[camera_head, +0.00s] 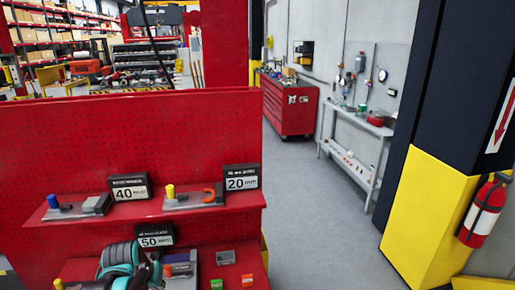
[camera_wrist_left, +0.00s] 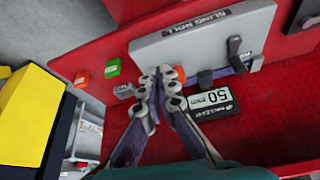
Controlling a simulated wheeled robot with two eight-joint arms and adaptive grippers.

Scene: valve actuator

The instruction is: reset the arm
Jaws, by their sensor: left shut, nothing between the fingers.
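My left gripper (camera_wrist_left: 160,72) is shut and empty in the left wrist view, its two dark fingers meeting at the tips. They are in front of a grey block (camera_wrist_left: 202,38) labelled "SLING WOLL" as far as I can read. I cannot tell whether they touch it. In the head view my left gripper (camera_head: 145,271) shows at the bottom left with my teal and grey arm, low by the red rack (camera_head: 140,140). My right gripper is in neither view.
Signs marked 40 (camera_head: 129,187), 20 (camera_head: 241,177) and 50 (camera_head: 155,235) stand on the rack's shelves. Small green (camera_head: 216,284) and orange (camera_head: 247,280) blocks lie nearby. A yellow-and-black pillar (camera_head: 428,215) stands right. Grey floor (camera_head: 325,215) between is clear.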

